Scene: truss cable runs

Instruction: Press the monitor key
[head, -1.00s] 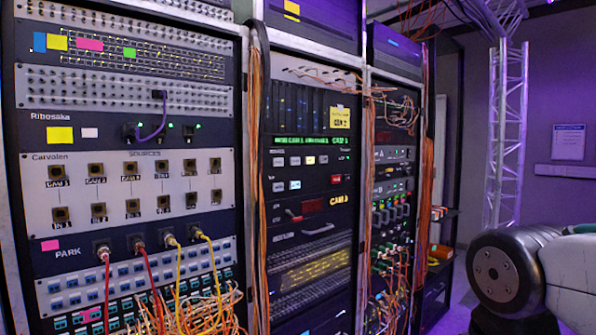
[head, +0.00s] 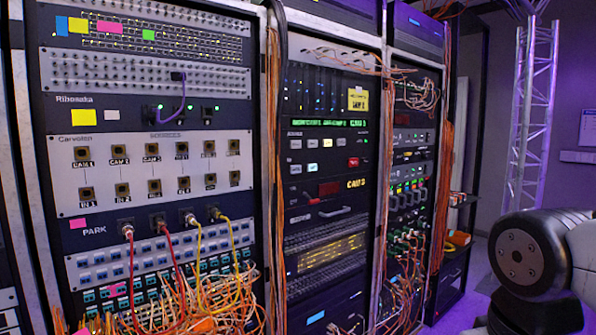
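The middle rack holds a dark panel (head: 335,152) with two short rows of small keys (head: 296,143). One key in the lower row (head: 312,169) glows pale white-blue, and a red key (head: 353,162) sits to their right. The lettering by the keys is too small to read, so I cannot tell which one is the monitor key. My gripper is out of view; only part of my own arm shows at the lower right.
The left rack carries a CAM source patch panel (head: 150,170) with red and yellow cables plugged in below. Loose orange cables (head: 272,190) hang between the racks. A truss tower (head: 530,125) stands at the right. Some floor (head: 458,312) shows right of the racks.

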